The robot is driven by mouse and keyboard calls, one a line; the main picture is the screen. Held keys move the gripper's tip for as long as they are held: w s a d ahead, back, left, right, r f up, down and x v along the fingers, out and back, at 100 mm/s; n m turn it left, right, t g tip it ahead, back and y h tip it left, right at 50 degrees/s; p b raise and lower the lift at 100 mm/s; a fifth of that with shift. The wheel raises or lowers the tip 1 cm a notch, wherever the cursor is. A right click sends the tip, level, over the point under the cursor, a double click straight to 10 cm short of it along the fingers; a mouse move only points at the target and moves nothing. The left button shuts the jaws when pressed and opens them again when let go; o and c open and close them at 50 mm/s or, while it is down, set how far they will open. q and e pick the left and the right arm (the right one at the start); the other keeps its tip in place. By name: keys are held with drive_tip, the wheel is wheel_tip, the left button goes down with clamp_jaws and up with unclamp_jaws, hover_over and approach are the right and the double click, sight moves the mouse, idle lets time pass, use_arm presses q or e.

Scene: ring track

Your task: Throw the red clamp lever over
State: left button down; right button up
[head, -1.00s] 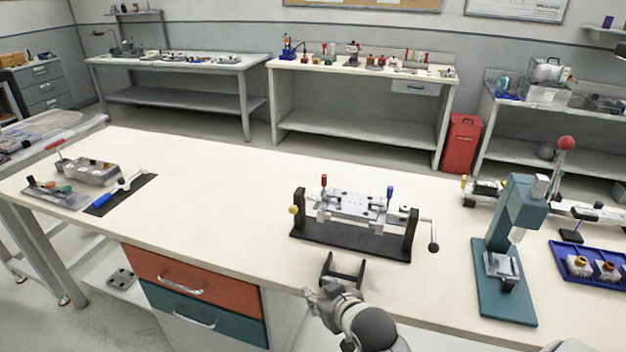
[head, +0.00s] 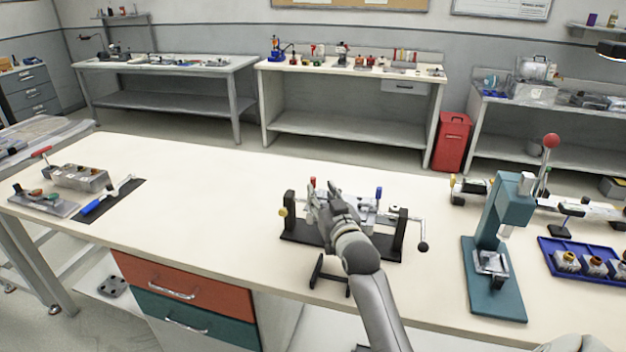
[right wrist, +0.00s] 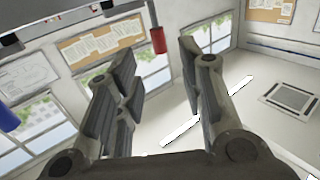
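The red clamp lever (head: 312,182) stands upright at the left of a metal clamping fixture on a black stand (head: 290,238). My right gripper (head: 326,197) is over the fixture, just right of the red lever, and hides part of the fixture. In the right wrist view the red lever's handle (right wrist: 157,39) shows between the two spread fingers (right wrist: 157,56), toward their tips. The gripper is open and I see no contact with the lever. The lever's foot is hidden. My left gripper is not in view.
A blue lever (head: 378,193) stands at the fixture's right, with a crank (head: 422,246) beyond it. A yellow knob (head: 283,212) is at the left. A teal press (head: 505,220) stands right. The table's left middle is clear.

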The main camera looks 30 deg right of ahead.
sight(314, 181)
drive_tip(key=x, duration=0.7)
drive_tip(key=shift+w+d+f, duration=0.1)
drive_tip(key=shift+w, duration=0.3)
clamp_jaws()
